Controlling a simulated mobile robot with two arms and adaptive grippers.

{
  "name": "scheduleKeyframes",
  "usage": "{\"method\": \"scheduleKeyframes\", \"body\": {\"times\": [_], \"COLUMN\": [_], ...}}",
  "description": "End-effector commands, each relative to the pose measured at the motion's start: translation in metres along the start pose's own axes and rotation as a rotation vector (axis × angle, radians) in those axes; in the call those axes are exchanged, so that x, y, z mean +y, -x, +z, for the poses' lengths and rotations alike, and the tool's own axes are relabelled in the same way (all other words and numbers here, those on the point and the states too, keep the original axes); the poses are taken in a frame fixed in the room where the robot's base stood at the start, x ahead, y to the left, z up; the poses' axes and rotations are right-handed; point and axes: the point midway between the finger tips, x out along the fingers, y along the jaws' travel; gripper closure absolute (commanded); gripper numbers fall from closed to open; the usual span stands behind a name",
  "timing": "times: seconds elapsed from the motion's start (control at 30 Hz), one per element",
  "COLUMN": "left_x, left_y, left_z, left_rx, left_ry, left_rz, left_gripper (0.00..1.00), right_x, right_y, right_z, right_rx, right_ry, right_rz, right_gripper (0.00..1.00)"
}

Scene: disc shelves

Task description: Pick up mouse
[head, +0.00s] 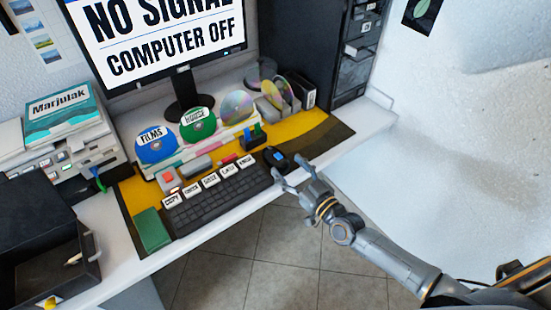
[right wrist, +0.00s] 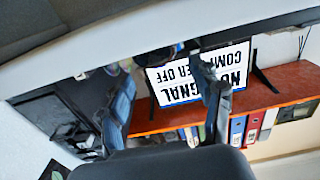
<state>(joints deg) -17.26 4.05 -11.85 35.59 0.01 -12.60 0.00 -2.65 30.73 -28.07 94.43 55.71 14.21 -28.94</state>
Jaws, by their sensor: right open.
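The dark computer mouse (head: 277,158) with a blue patch lies on the yellow and dark desk mat (head: 320,128), just right of the keyboard. My right gripper (head: 290,174) is open at the desk's front edge, close in front of the mouse, with its fingers apart. I cannot tell whether a fingertip touches the mouse. In the right wrist view the open fingers (right wrist: 158,68) frame a small dark shape near the white desk edge, which I cannot name surely. My left gripper is not in view.
The keyboard (head: 220,195) with labelled blocks is left of the mouse. Discs (head: 198,124) and a disc rack (head: 275,103) stand behind it, below the monitor (head: 160,35). The tiled floor (head: 285,240) in front looks clear.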

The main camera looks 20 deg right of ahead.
Motion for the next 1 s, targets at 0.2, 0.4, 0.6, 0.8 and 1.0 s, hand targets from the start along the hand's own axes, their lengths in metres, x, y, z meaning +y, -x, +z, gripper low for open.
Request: {"method": "scheduleKeyframes", "body": {"times": [0.2,0.4,0.6,0.8,1.0], "left_x": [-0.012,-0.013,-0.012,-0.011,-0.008], "left_y": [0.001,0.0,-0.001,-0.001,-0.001], "left_z": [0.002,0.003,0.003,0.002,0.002], "left_rx": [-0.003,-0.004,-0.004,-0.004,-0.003], "left_ry": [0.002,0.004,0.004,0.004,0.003], "left_rz": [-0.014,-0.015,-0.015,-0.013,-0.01], "left_gripper": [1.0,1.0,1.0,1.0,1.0], "right_x": [0.001,0.002,0.001,0.001,0.001], "right_y": [-0.017,-0.047,-0.059,-0.059,-0.059], "right_z": [-0.002,-0.003,-0.003,-0.002,-0.002], "right_rx": [0.001,0.001,-0.001,-0.001,-0.002], "right_ry": [-0.001,0.0,0.0,0.0,0.0], "right_rz": [0.001,0.001,0.0,0.0,0.0], "right_gripper": [0.35,0.35,0.35,0.39,0.8]}}
